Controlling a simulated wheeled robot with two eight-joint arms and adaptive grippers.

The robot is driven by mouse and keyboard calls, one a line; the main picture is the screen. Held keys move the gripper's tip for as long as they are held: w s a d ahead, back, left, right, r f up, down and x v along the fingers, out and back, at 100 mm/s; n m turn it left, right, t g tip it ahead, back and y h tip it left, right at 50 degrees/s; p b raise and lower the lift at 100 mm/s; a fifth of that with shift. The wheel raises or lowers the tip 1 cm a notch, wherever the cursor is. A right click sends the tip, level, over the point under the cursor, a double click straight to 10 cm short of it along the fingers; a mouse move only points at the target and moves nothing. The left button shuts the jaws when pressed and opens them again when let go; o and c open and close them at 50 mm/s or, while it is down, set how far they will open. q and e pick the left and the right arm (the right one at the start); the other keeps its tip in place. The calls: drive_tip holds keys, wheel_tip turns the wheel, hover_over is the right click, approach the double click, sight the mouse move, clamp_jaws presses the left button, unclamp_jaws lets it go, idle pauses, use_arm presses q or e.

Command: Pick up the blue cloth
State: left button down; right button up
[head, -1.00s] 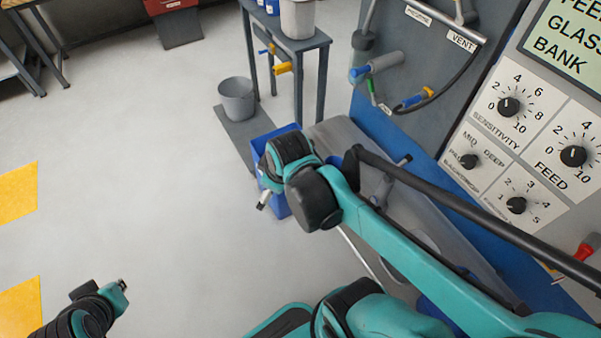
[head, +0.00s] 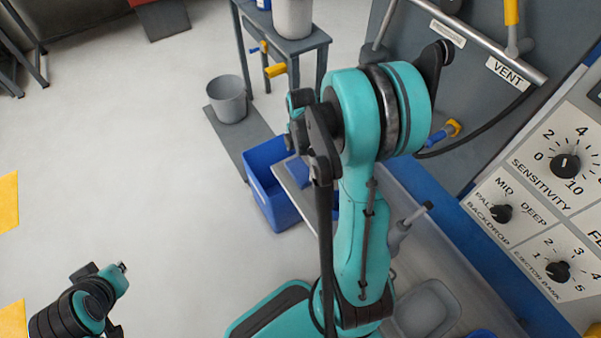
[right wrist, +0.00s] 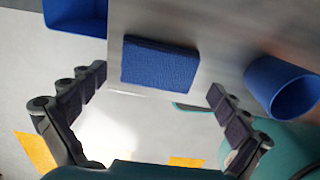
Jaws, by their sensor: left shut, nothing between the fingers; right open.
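The blue cloth (right wrist: 160,64) is a folded dark-blue rectangle lying flat near the edge of a grey metal surface (right wrist: 215,30), in the right wrist view. In the head view a small blue patch (head: 299,171) beside the bin looks like the same cloth, partly hidden by my right arm. My right gripper (right wrist: 156,84) is open, its fingers spread to either side of the cloth's near edge and not visibly touching it. My left gripper (head: 122,268) is shut and empty over the floor at the lower left, far from the cloth.
A blue bin (head: 262,195) stands just left of the metal surface. A blue cup (right wrist: 284,88) lies right of the cloth. A grey bucket (head: 228,100) stands beyond the bin. A control panel (head: 545,200) rises at the right.

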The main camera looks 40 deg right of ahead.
sight(300, 169)
wheel_tip(300, 169, down, 4)
drive_tip(key=shift+w+a+f+b, duration=0.1)
drive_tip(key=shift+a+b, duration=0.05)
drive_tip(key=shift+b, duration=0.65)
drive_tip(key=c, duration=0.8)
drive_tip(key=shift+c, duration=0.2)
wheel_tip(300, 169, up, 10)
drive_tip(key=p, duration=0.4)
drive_tip(key=shift+f, duration=0.1)
drive_tip(key=shift+r, duration=0.25)
drive_tip(key=shift+o, duration=1.2)
drive_tip(key=shift+c, duration=0.6)
